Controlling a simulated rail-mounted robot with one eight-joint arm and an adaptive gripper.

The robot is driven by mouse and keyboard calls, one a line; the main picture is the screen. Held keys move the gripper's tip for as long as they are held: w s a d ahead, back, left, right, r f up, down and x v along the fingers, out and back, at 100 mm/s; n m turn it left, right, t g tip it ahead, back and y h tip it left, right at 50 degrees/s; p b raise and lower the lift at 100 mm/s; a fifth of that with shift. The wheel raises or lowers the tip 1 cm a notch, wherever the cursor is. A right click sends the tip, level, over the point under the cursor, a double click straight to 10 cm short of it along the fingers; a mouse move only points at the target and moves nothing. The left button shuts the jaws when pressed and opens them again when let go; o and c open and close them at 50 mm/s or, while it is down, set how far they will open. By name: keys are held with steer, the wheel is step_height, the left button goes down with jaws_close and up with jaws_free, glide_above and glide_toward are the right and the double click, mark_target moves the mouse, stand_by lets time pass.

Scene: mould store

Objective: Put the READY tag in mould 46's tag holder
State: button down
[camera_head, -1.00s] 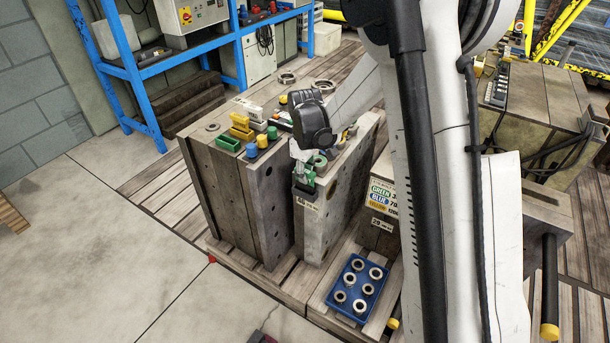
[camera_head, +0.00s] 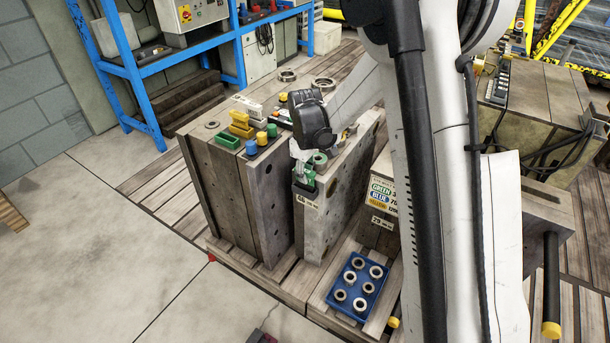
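Mould 46 (camera_head: 317,222) is the narrow grey upright block in the middle, with a pale number label (camera_head: 306,203) on its upper front edge. My gripper (camera_head: 303,172) points down at the front top corner of this mould. It is small, and the wrist partly covers it, so I cannot tell whether its fingers are open or shut. Small green parts (camera_head: 309,181) show right at the fingertips, at the mould's top edge. I cannot tell whether they are the READY tag, the tag holder or a fitting, or whether the fingers touch them.
A larger mould block (camera_head: 232,195) stands close on the left, with yellow, green and blue items on top. A blue crate of metal rings (camera_head: 336,305) sits on the pallet at front right. A colour-lettered sign (camera_head: 382,190) stands right of mould 46.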

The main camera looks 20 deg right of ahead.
steer(key=shift+f, duration=0.15)
steer(key=shift+f+b, duration=0.35)
steer(key=shift+b, duration=0.05)
steer(key=shift+f, duration=0.1)
stand_by(0.9)
steer(key=c, duration=1.8)
jaws_free()
steer(key=shift+c, duration=0.2)
steer(key=shift+d, duration=0.1)
